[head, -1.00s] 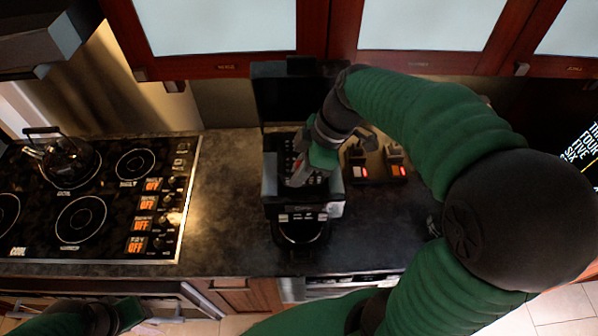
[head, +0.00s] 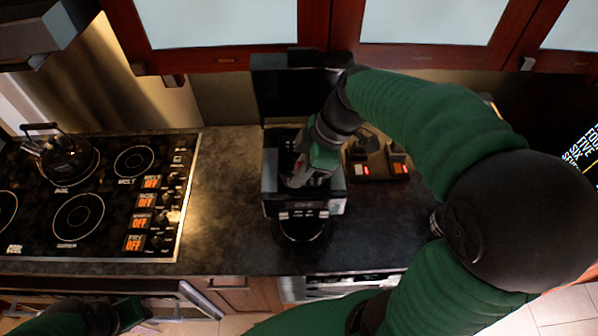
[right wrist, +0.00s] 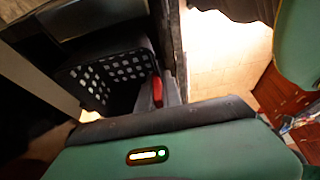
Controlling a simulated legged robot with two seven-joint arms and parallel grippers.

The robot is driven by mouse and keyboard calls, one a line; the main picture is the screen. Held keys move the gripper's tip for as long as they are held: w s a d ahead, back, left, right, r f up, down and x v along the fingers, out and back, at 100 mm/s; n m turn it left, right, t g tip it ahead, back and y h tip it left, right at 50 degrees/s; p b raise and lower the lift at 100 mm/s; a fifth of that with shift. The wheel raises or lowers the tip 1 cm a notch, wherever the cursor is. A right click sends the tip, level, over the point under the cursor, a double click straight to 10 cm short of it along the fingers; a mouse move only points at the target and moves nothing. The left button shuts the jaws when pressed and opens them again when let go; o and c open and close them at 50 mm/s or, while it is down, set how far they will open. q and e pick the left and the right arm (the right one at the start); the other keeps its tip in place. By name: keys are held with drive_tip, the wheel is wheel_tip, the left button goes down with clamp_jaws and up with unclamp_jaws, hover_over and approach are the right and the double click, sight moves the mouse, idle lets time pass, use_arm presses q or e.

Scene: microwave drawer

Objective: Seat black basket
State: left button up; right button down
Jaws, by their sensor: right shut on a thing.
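The black basket (right wrist: 105,76), with rows of square holes in its wall, shows in the right wrist view inside the open top of the coffee machine. My right gripper (head: 296,180) reaches down into the coffee machine (head: 270,190) from above. It is shut on the basket; a red part (right wrist: 157,91) shows beside the basket's edge. The basket looks tilted in the wrist view, and its underside is hidden. In the head view my gripper covers most of it. My left gripper (head: 128,312) is at the lower left, and its jaws cannot be made out.
The machine's raised dark lid (head: 285,95) stands behind it. A stove (head: 90,200) with a glass kettle (head: 66,158) is on the left. Dark counter (head: 225,200) lies clear between stove and machine.

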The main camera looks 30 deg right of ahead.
drive_tip(key=shift+f+b, duration=0.9)
drive_tip(key=shift+f, duration=0.1)
drive_tip(key=c, duration=1.4)
unclamp_jaws()
drive_tip(key=shift+c, duration=0.2)
drive_tip(key=b+v, duration=0.2)
drive_tip(key=v, duration=1.4)
drive_tip(key=shift+r, duration=0.35)
drive_tip(key=shift+d, duration=0.15)
